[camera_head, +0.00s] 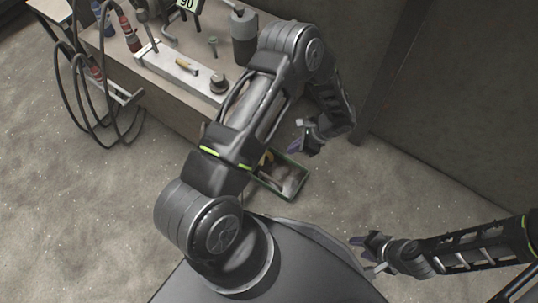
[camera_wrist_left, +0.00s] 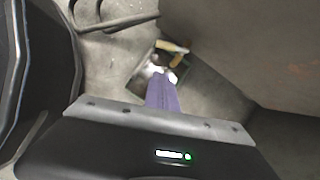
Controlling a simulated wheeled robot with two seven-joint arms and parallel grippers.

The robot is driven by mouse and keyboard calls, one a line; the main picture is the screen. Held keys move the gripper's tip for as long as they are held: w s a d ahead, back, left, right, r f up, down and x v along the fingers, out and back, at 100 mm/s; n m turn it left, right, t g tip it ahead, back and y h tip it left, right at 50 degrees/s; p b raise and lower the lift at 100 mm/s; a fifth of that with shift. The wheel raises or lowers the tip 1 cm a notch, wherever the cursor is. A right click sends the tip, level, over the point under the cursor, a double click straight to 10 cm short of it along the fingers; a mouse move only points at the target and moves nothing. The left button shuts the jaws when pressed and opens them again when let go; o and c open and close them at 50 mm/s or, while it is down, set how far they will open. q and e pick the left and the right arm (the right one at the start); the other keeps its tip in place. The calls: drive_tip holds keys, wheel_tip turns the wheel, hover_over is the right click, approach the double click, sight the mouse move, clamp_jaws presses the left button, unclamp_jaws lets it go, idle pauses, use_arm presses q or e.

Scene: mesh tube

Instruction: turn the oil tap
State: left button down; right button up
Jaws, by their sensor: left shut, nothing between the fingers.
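I cannot tell for certain which part is the oil tap. On the workbench (camera_head: 180,105) at the upper left, red fittings (camera_head: 131,38) and a blue fitting (camera_head: 104,18) stand by black hoses, and a small round dark knob (camera_head: 218,82) sits at the right end of a pale metal bar (camera_head: 172,66). My left gripper (camera_head: 297,146) is right of the bench, apart from it; its purple fingers (camera_wrist_left: 162,94) are together and empty in the left wrist view. My right gripper (camera_head: 359,250) is at the lower right, far from the bench; its finger gap is unclear.
A grey cylinder (camera_head: 244,38) stands on the bench's right side. Black hoses (camera_head: 85,110) hang off its left end. A green-rimmed box (camera_head: 291,196) with items lies on the floor, partly behind my left arm. A wall (camera_head: 465,90) closes the right side.

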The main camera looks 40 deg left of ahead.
use_arm(q)
drive_tip(key=shift+a, duration=0.1)
drive_tip(key=b, duration=0.3)
approach(263, 156)
wheel_tip(263, 156, down, 4)
drive_tip(key=d, duration=0.2)
drive_tip(key=s+a+f, duration=0.1)
drive_tip(key=s+a+f+b, duration=0.1)
drive_tip(key=a, duration=0.1)
drive_tip(key=shift+s+a+f, duration=0.1)
drive_tip(key=shift+a+f, duration=0.15)
drive_tip(key=shift+f, duration=0.05)
